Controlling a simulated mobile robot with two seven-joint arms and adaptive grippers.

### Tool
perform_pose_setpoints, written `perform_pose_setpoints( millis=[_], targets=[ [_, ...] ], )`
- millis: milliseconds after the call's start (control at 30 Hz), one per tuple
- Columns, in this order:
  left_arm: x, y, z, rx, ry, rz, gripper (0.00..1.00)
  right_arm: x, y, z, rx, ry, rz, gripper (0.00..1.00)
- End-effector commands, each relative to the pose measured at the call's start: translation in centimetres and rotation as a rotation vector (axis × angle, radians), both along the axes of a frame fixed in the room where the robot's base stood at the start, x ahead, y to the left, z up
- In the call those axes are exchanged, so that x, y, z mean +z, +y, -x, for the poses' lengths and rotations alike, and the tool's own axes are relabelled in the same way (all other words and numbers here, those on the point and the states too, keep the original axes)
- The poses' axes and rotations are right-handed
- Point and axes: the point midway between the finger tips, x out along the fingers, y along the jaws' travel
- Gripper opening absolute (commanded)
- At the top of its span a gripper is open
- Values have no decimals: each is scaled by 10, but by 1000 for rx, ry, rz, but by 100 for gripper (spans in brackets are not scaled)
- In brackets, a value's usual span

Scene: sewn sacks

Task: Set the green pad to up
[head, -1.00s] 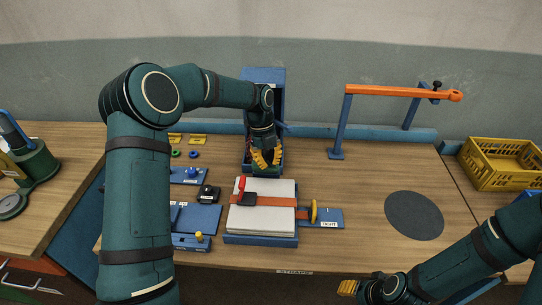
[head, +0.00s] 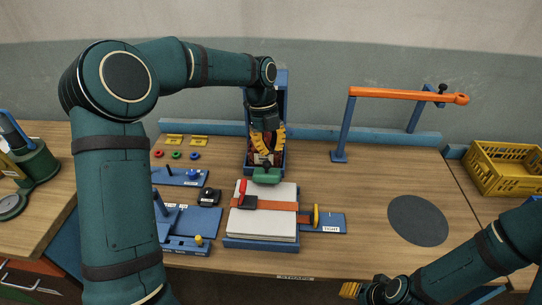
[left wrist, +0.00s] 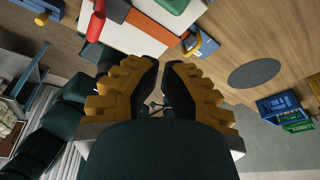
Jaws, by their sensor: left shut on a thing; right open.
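The green pad (head: 267,176) is in the head view, low at the front of a blue upright stand (head: 281,95), just behind the white sack. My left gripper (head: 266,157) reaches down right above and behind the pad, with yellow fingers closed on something. The fingers hide what they hold; it seems to belong to the pad, but I cannot see the grip itself. In the left wrist view my left gripper (left wrist: 160,72) shows dark finger pads close together, slightly apart. My right gripper (head: 349,290) is low at the front edge, open and away from the stand.
The white sack (head: 262,223) lies under an orange strap with a red handle (head: 242,187). Blue fixtures (head: 200,218) stand left of it. An orange bar (head: 400,93) rises at back right. A yellow crate (head: 503,170) is far right. The table around the dark disc (head: 418,220) is clear.

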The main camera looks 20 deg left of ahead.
Motion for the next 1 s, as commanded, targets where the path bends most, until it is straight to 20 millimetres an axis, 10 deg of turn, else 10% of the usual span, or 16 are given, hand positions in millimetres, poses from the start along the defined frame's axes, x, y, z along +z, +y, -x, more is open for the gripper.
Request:
perform_pose_setpoints(
  millis=[367,1000],
  targets=[
    [-13,5,29,-316,-105,-77,0,-19,2,1,1,5,6,46],
    [-103,4,24,-309,-109,-75,0,-32,3,6,12,17,3,46]
  ],
)
